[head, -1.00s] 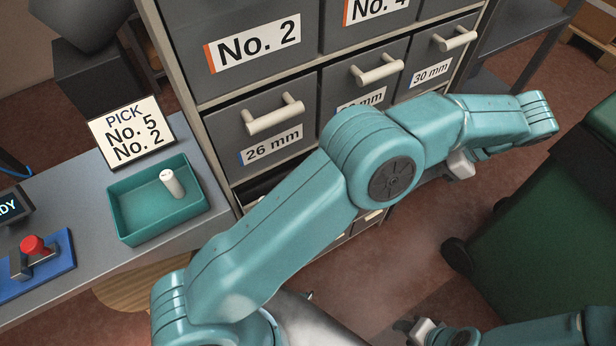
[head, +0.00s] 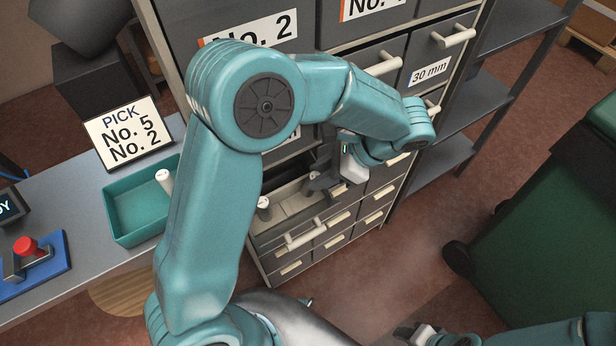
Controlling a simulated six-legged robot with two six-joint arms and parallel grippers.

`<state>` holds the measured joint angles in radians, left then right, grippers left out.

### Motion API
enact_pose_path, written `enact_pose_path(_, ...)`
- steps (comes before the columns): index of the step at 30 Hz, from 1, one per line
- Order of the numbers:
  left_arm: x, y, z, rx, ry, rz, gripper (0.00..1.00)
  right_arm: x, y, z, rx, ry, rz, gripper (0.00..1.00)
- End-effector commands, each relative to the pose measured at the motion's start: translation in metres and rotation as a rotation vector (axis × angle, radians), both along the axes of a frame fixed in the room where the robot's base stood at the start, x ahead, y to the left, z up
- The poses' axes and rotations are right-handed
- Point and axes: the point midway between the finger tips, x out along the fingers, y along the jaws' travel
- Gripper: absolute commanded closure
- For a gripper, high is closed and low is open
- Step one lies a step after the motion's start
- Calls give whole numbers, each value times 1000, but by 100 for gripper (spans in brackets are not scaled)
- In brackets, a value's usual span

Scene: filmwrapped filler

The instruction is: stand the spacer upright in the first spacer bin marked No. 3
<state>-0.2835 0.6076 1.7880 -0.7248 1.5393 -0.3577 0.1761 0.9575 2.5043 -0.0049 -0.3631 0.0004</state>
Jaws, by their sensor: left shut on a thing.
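My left gripper (head: 316,188) is dark-fingered and points down into a pulled-out drawer (head: 303,236) low in the grey cabinet. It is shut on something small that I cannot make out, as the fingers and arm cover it. Another pale spacer (head: 164,180) stands in the green tray (head: 138,237), partly behind my arm. I cannot read a No. 3 mark anywhere. My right gripper (head: 419,334) is at the bottom edge, its jaws unclear.
A sign (head: 127,133) reads PICK No. 5, No. 2. A blue box with a red button (head: 27,246) sits on the bench. Closed drawers surround the open one. A green bin (head: 550,220) stands at right, with clear floor between it and the cabinet.

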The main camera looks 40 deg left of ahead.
Motion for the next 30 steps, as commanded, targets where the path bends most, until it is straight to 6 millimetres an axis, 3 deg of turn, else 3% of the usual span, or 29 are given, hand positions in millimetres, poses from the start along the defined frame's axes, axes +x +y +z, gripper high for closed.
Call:
enact_pose_path(2,-3,5,-11,-8,0,3,100,0,0,-1,0,0,0,57)
enact_pose_path(10,-15,25,-3,-263,-156,6,100,0,0,5,0,0,0,57)
enact_pose_path(14,-14,23,-20,-262,-149,0,100,0,0,4,0,1,0,57)
enact_pose_path(26,-14,23,-25,-260,-150,1,100,0,0,1,0,1,0,57)
enact_pose_path(27,-14,23,-26,-260,-150,1,66,0,0,1,0,1,0,57)
enact_pose_path(28,-14,23,-25,-260,-150,1,59,0,0,2,0,1,0,57)
enact_pose_path(30,-14,23,-25,-260,-150,1,59,0,0,2,0,1,0,57)
